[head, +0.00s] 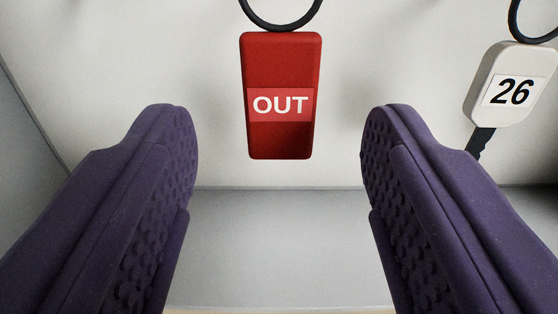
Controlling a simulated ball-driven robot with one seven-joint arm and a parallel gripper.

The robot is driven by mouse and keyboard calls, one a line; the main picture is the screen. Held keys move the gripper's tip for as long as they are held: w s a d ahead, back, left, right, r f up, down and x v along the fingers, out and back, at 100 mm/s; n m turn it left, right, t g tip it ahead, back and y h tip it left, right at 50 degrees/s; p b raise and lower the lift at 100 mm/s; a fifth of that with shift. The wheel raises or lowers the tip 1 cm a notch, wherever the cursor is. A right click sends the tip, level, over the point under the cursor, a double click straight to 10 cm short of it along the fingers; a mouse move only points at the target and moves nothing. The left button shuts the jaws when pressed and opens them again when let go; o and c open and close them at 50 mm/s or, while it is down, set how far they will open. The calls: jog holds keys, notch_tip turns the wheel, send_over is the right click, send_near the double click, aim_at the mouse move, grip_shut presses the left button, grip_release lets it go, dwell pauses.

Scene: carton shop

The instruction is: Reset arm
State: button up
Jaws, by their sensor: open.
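My gripper (279,150) shows in the head view as two purple fingers with dimpled inner pads, one at the left and one at the right. The fingers are wide apart with nothing between their pads. Beyond them, in the gap at upper middle, a red tag (280,135) marked "OUT" hangs upright from a black ring (281,22). The tag does not touch either finger in the picture. The ring's top is cut off by the frame.
A pale wall (130,60) stands behind. A grey surface (280,245) lies below, bare where visible.

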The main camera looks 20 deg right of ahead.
jog(key=v, duration=0.5)
jog(key=w+a+r+n+y+b, duration=0.1)
jog(key=a+r+y+b, duration=0.2)
jog(key=r, duration=0.4)
jog(key=w+a+r+n+y+b, duration=0.2)
jog(key=a+r+y+b, duration=0.15)
jog(key=r, duration=0.25)
jog(key=s+a+r+n+g+b, duration=0.1)
jog(key=s+a+r+b, duration=0.2)
jog(key=s+r, duration=1)
jog(key=shift+s+a+r+n+b, duration=0.25)
jog(key=shift+s+r+n+b, duration=0.1)
jog(key=shift+s+b, duration=0.3)
jog(key=shift+y, duration=0.25)
jog(key=shift+c, duration=1.4)
jog(key=shift+f, duration=0.1)
